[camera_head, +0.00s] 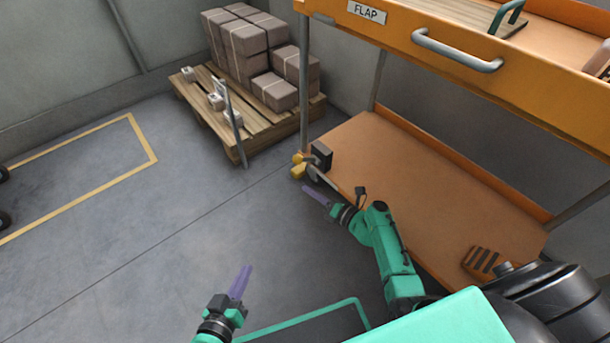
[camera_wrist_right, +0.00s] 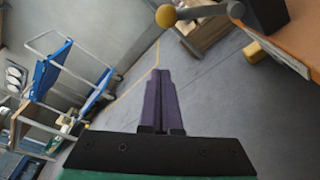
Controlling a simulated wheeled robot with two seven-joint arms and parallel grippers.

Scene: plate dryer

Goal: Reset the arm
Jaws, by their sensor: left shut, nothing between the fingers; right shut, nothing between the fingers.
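My left gripper (camera_head: 241,282) is at the bottom of the head view, over bare floor. Its purple fingers are shut with nothing in them. My right gripper (camera_head: 315,194) is near the middle of the head view, beside the front left corner of the cart's lower shelf. Its purple fingers (camera_wrist_right: 160,100) are also shut and empty in the right wrist view. Its green arm reaches in from the lower right, in front of the shelf.
An orange cart with a handle (camera_head: 456,52) and a "FLAP" label (camera_head: 367,12) stands at the right. Its lower shelf (camera_head: 420,180) is mostly bare. A pallet (camera_head: 210,118) with brown boxes (camera_head: 235,45) is behind.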

